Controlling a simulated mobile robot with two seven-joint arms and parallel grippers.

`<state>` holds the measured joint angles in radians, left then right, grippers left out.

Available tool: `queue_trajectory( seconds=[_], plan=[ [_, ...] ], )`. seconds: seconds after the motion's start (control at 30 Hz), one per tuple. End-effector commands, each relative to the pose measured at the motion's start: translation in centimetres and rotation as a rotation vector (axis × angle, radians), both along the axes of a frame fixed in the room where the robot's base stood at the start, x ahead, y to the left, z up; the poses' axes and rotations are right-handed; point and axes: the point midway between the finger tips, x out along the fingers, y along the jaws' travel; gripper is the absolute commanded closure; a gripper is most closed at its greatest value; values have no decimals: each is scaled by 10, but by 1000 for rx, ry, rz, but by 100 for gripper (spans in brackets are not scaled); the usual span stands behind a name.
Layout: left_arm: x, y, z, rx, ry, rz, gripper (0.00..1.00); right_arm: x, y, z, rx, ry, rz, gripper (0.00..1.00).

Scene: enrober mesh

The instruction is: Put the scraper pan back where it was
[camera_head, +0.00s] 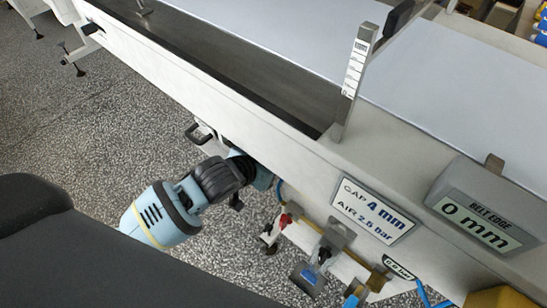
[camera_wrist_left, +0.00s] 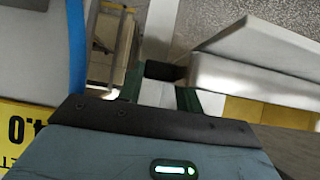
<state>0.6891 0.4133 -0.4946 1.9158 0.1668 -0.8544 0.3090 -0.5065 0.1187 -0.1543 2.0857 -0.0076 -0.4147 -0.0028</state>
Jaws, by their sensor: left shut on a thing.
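My left arm (camera_head: 160,215) reaches in from the left, and its far end goes under the side of the long machine, so its fingertips are hidden in the head view. In the left wrist view my left gripper (camera_wrist_left: 161,90) has dark green fingers shut on a narrow pale piece with a dark end, which I take to be part of the scraper pan (camera_wrist_left: 157,95). The rest of the pan cannot be told apart clearly from the pale parts around it. My right gripper is not in view.
The machine's side wall (camera_head: 225,100) and white belt (camera_head: 290,35) run diagonally above my arm. A gap sign (camera_head: 372,209), a belt-edge sign (camera_head: 478,222) and valves with a blue hose (camera_head: 322,255) are at right. Speckled floor (camera_head: 90,130) is open at left.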

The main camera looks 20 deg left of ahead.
Motion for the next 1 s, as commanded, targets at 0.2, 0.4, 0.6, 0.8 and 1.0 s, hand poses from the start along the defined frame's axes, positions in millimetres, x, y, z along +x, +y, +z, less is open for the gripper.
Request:
queue_trajectory(
  seconds=[0.2, 0.4, 0.6, 0.8, 1.0],
  plan=[
    [1, 0, 3, 0, -6, 0, 100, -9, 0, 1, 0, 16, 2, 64],
    [1, 0, 0, -1, -3, 0, 53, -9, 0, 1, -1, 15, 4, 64],
    [1, 0, 0, -1, -3, 0, 43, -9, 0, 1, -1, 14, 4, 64],
    [1, 0, 2, -1, -4, -1, 43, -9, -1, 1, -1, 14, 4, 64],
    [-15, 6, 15, -1, -4, 0, 43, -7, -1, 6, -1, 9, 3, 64]
  ],
)
